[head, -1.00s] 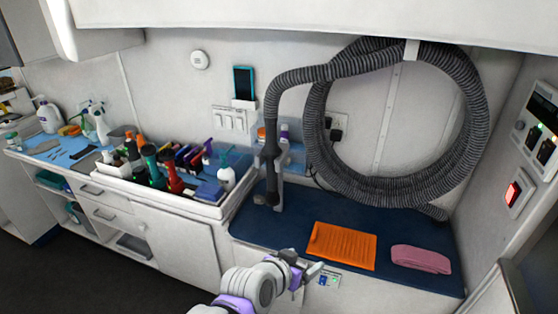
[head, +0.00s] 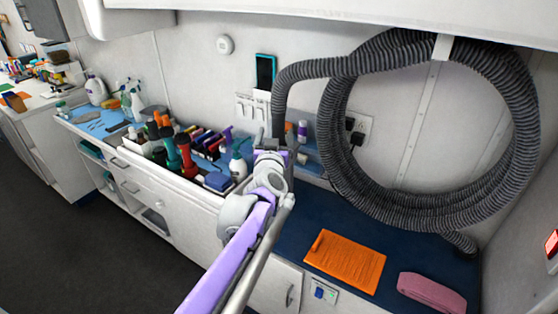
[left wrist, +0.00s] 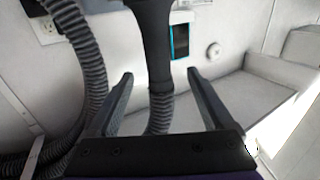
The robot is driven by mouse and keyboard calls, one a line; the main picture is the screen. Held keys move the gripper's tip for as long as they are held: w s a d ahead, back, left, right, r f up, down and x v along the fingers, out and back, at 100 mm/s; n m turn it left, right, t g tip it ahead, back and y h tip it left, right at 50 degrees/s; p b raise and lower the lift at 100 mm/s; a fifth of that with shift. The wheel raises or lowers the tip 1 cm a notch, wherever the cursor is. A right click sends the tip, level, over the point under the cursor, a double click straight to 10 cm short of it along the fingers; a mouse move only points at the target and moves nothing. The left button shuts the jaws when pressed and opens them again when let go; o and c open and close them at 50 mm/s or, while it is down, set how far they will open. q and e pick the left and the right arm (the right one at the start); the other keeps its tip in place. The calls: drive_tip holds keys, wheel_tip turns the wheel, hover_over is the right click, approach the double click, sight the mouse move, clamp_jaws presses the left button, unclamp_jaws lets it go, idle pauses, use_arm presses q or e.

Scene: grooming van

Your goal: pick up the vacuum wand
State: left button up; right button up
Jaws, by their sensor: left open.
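The vacuum wand is mostly hidden behind my left gripper (head: 270,150) in the head view. Its grey ribbed hose (head: 281,95) comes down to it from the large coil on the wall. In the left wrist view the dark smooth wand (left wrist: 153,45) runs down from the top edge into the ribbed hose (left wrist: 160,112). My left gripper also shows there (left wrist: 160,73), open, with one finger on each side of the wand and hose line. Gaps show on both sides; I see no contact. My right gripper is not in view.
The hose coil (head: 345,150) hangs above the blue counter mat (head: 290,225). A tray of bottles and tools (head: 190,185) stands left of my arm. A phone (head: 265,71) is on the wall.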

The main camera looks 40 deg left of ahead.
sight(278, 128)
use_arm(q)
drive_tip(key=shift+x, duration=0.9)
drive_tip(key=x, duration=0.1)
drive_tip(key=p+x, duration=0.1)
drive_tip(key=x, duration=0.3)
drive_tip(key=shift+w+f, duration=0.15)
drive_tip(key=shift+f, duration=0.15)
drive_tip(key=shift+d, duration=0.1)
drive_tip(key=shift+c, duration=0.2)
clamp_jaws()
